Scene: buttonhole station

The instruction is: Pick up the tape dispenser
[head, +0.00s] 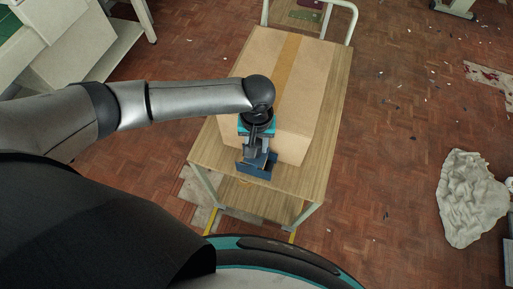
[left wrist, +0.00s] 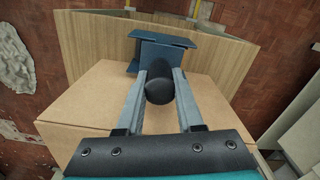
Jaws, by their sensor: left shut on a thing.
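The tape dispenser (head: 258,168) is dark blue with a black rounded grip. In the head view it is at the near end of the wooden cart, just in front of the cardboard box. My left gripper (head: 256,151) comes down over it from above. In the left wrist view, the dispenser's blue body (left wrist: 164,47) is just beyond the fingertips, and its black grip lies between the two fingers of my left gripper (left wrist: 159,77). The gripper is shut on the dispenser. I cannot tell whether the dispenser touches the cart top. My right gripper is not in view.
A large cardboard box (head: 262,65) with a tape strip covers most of the cart top (head: 318,160). A metal rail (head: 353,22) stands at the cart's far end. A crumpled pale cloth (head: 468,200) lies on the littered floor at right. A pale bench (head: 115,50) stands at left.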

